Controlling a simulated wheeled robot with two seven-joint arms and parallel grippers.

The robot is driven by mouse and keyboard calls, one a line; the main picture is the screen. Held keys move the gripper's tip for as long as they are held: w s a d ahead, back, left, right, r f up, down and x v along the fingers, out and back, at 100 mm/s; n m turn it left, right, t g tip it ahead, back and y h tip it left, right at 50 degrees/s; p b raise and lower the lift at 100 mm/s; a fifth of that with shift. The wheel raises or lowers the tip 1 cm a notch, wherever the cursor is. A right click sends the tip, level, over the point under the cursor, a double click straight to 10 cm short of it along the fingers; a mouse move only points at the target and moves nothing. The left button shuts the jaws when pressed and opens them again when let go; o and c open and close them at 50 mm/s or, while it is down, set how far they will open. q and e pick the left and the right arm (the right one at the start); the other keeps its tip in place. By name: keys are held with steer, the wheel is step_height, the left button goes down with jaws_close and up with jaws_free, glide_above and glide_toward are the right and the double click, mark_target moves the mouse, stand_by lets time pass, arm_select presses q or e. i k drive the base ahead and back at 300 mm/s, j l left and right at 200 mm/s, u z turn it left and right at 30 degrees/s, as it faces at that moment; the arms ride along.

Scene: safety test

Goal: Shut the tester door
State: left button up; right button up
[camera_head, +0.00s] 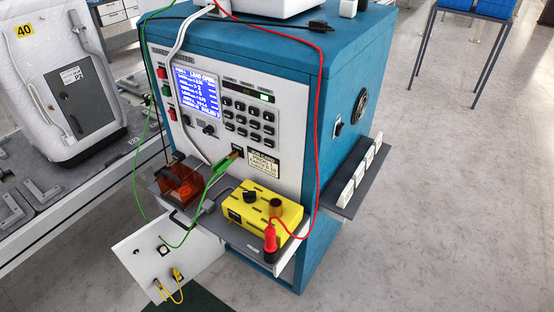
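The tester (340,120) is a blue cabinet with a white front panel, a lit blue screen (198,87) and a keypad. A white panel (190,258), which looks like its door, stands out at the lower left of the front, below the shelf. It carries a dark socket and short yellow leads (175,280). A dark handle (178,222) shows by its upper edge. The panel's hinge side is hidden behind the shelf, so its exact angle is hard to tell. Neither of my grippers is in view.
A grey shelf (237,236) on the tester's front bears a yellow box (262,208), a red probe (270,240) and an orange transparent box (178,183). Green and red cables hang across the front. A conveyor with a white appliance (60,80) is left.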

mark_target(147, 256)
steer(key=k+l+u, duration=0.1)
steer(key=l, duration=0.25)
steer(key=k+l+u, duration=0.1)
steer(key=k+l, duration=0.15)
steer(key=k+l+u, duration=0.1)
steer(key=l, duration=0.35)
steer(key=i+j, duration=0.15)
steer(key=j, duration=0.25)
steer(key=i+j, duration=0.1)
steer(key=j, duration=0.35)
steer(key=i+j+z, duration=0.1)
steer(key=j, duration=0.3)
steer(key=i+j, duration=0.15)
steer(key=j, duration=0.3)
steer(key=i+j, duration=0.1)
steer(key=j, duration=0.3)
steer(key=i+j+z, duration=0.1)
steer(key=j, duration=0.35)
steer(key=i+j, duration=0.15)
steer(key=j, duration=0.25)
